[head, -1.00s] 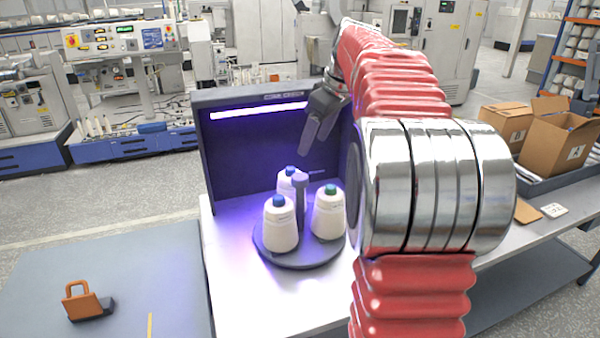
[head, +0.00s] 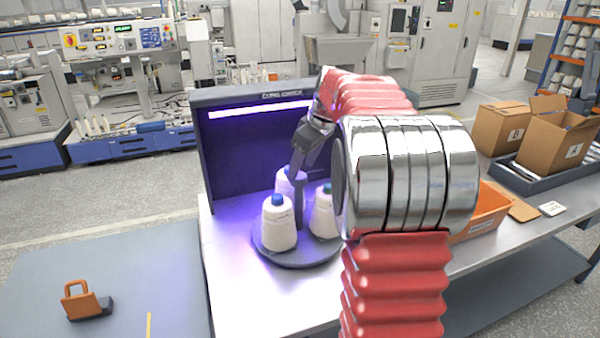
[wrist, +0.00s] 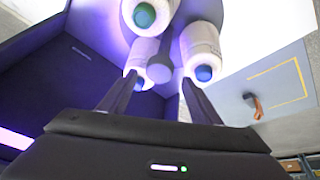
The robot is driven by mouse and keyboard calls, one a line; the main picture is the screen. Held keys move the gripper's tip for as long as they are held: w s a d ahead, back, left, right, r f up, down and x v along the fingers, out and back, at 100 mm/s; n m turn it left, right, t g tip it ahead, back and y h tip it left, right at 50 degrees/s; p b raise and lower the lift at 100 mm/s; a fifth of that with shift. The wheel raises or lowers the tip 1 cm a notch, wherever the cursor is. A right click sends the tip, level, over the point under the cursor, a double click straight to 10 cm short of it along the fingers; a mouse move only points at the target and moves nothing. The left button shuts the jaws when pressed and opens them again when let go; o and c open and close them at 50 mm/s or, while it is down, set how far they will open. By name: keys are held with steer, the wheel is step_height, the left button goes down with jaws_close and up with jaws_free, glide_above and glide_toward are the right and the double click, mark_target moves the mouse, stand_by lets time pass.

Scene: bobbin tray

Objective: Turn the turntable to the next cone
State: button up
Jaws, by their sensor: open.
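The dark round turntable (head: 285,256) stands on the white table in front of the lit booth. It carries three white yarn cones: a blue-topped one at front left (head: 278,224), a blue-topped one behind (head: 283,188), and a green-topped one at right (head: 322,216), partly hidden by my arm. A grey central post (head: 299,205) rises between them. My gripper (head: 297,178) is above the turntable, pointing down near the post. In the wrist view the gripper (wrist: 160,97) is open, its fingers either side of the post's round top (wrist: 159,70). Whether they touch it I cannot tell.
The dark booth with a purple light bar (head: 262,108) stands behind the turntable. An orange bin (head: 488,212) and cardboard boxes (head: 555,140) are at right. An orange padlock-shaped object (head: 84,302) lies on the grey mat at lower left.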

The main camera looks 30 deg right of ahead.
mark_target(300, 176)
steer(key=shift+x, duration=1.75)
steer(key=shift+c, duration=0.5)
jaws_close()
